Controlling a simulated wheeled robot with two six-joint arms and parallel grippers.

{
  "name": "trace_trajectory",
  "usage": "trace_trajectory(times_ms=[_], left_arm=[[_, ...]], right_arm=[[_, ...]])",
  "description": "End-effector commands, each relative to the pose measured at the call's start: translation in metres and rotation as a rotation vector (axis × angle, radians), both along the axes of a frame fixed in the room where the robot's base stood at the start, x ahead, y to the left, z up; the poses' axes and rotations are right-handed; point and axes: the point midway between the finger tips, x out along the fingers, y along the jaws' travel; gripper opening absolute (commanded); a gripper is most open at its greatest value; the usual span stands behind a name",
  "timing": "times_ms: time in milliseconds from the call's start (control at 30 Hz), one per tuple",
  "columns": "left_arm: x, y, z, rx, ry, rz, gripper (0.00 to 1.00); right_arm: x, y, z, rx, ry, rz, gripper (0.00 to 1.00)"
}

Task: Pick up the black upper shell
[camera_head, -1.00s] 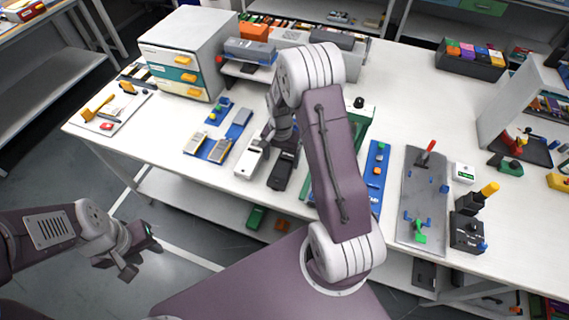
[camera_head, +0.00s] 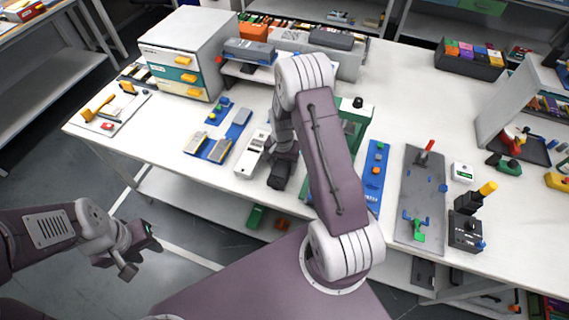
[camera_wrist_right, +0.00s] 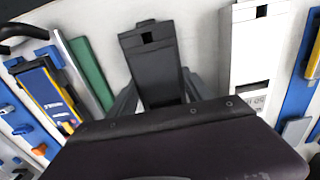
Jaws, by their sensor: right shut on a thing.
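The black upper shell (camera_wrist_right: 150,50) shows in the right wrist view between the two fingers of my right gripper (camera_wrist_right: 160,90), which is shut on it. In the head view the shell (camera_head: 280,175) stands out below my right gripper (camera_head: 284,150), which hides its upper part. I cannot tell whether it is clear of the table. My left gripper (camera_head: 138,255) is empty, with its fingers apart, over the floor at the left of the table.
A white shell (camera_head: 252,153) lies just left of the black one. A blue tray (camera_head: 222,145) with grey parts is further left. A green-edged device (camera_head: 357,125) stands close on the right. The white table (camera_head: 410,75) has free room at the back right.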

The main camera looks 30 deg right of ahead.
Motion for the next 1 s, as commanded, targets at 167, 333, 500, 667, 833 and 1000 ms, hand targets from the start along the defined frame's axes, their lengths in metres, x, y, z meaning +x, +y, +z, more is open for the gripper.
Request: trace_trajectory(times_ms=[167, 333, 500, 667, 833, 1000], left_arm=[[0.0, 0.0, 0.0, 0.0, 0.0, 0.0, 0.36], [0.0, 0.0, -0.002, 0.0, 0.0, 0.0, 0.36], [0.0, 0.0, -0.005, 0.0, 0.0, 0.0, 0.36], [0.0, 0.0, -0.012, 0.0, 0.0, 0.0, 0.36], [0.0, 0.0, -0.021, 0.0, 0.0, 0.0, 0.36], [0.0, 0.0, -0.028, 0.0, 0.0, 0.0, 0.36]], right_arm=[[0.0, 0.0, 0.0, 0.001, 0.001, 0.0, 0.17], [0.001, 0.0, 0.012, 0.0, -0.003, 0.0, 0.17], [0.001, 0.0, 0.036, -0.001, -0.003, 0.0, 0.17], [-0.023, 0.027, 0.033, 0.001, 0.002, 0.004, 0.17], [-0.056, 0.066, 0.033, 0.0, 0.003, 0.008, 0.17], [-0.09, 0.105, 0.033, 0.0, 0.001, 0.009, 0.17]])
